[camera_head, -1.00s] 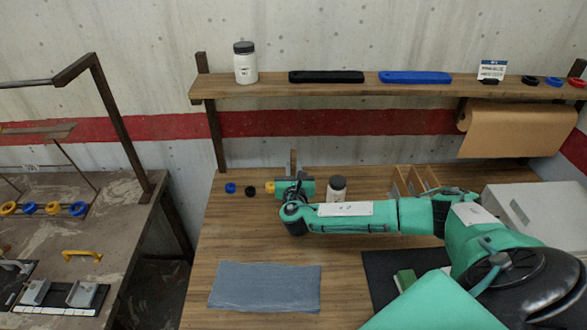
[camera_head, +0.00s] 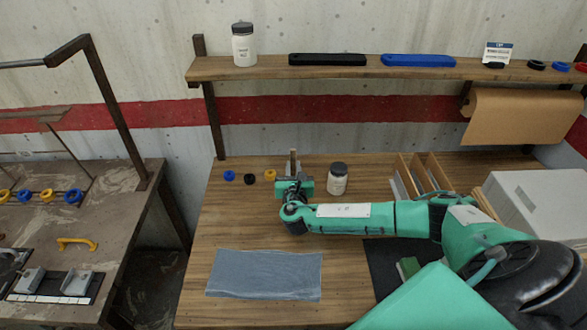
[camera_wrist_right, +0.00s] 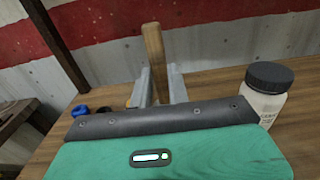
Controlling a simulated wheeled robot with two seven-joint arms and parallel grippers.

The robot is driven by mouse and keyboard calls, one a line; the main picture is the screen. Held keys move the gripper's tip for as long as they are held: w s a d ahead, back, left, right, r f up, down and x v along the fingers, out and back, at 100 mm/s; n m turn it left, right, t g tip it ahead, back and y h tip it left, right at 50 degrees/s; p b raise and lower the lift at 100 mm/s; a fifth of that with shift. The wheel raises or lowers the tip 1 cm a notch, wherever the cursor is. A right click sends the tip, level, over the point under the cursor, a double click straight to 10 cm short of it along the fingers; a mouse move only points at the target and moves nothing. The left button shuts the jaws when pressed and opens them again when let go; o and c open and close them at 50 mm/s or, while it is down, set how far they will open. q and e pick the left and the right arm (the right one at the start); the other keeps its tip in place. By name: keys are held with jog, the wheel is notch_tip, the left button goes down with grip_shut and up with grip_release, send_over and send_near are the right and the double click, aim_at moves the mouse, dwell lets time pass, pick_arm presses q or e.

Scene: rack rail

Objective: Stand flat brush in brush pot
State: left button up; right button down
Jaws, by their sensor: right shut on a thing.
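A wooden handle, which I take for the flat brush (camera_head: 293,163), stands upright at my right gripper (camera_head: 293,181). In the right wrist view the brush (camera_wrist_right: 154,62) rises between the two grey fingers of the right gripper (camera_wrist_right: 159,86), which are shut on it. The brush's lower end is hidden behind the gripper body, so I cannot tell its height over the table. I cannot make out a brush pot; the gripper and arm cover part of the tabletop. My left gripper is not in view.
A dark-lidded white jar (camera_head: 338,181) stands right of the gripper. Blue, black and yellow rings (camera_head: 270,175) lie to its left. A grey-blue cloth (camera_head: 265,275) lies in front. A wooden divider rack (camera_head: 423,172) and a pale box (camera_head: 540,205) stand at right.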

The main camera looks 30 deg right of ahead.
jog(key=c, duration=1.3)
grip_release()
jog(key=shift+o, duration=0.2)
jog(key=b+v, duration=0.3)
jog(key=v, duration=1.1)
jog(key=shift+f, duration=0.1)
